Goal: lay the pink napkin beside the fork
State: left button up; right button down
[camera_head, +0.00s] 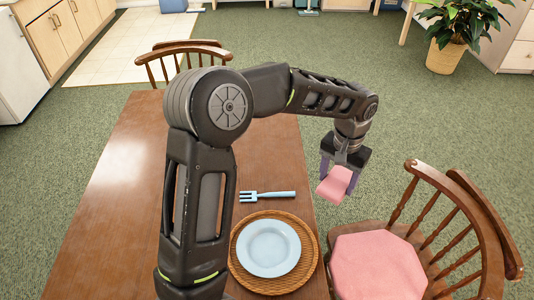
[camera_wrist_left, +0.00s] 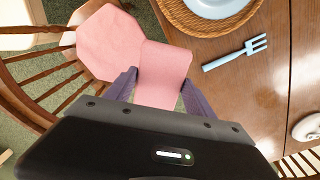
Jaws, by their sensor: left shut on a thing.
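The pink napkin (camera_head: 336,184) is held by my left gripper (camera_head: 341,172) in the head view, off the table's right edge and above floor height. In the left wrist view the napkin (camera_wrist_left: 162,70) lies between the two purple fingers of the gripper (camera_wrist_left: 158,88), which are shut on it. The light blue fork (camera_head: 267,196) lies on the wooden table, to the left of the napkin in the head view. It also shows in the left wrist view (camera_wrist_left: 235,52), apart from the napkin. My right gripper is in neither view.
A pale blue plate (camera_head: 269,248) sits on a round wicker mat (camera_head: 240,272) nearer than the fork. A wooden chair with a pink cushion (camera_head: 378,268) stands at the table's right side. Another chair (camera_head: 183,58) is at the far end. My left arm hides part of the table (camera_head: 115,190).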

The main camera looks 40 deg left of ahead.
pick_arm(q)
jog(key=shift+w+r, duration=0.1)
dwell(0.3)
jog(key=w+a+f+m+b, duration=0.1)
jog(key=a+m, duration=0.4)
jog(key=a, duration=0.9)
jog(key=w+a+f+m+b, duration=0.1)
jog(key=a+m, duration=0.4)
jog(key=a, duration=0.9)
notch_tip(320, 180, down, 2)
jog(key=shift+w, duration=0.9)
jog(key=shift+f, duration=0.1)
jog(key=shift+f, duration=3)
jog(key=shift+f, duration=0.1)
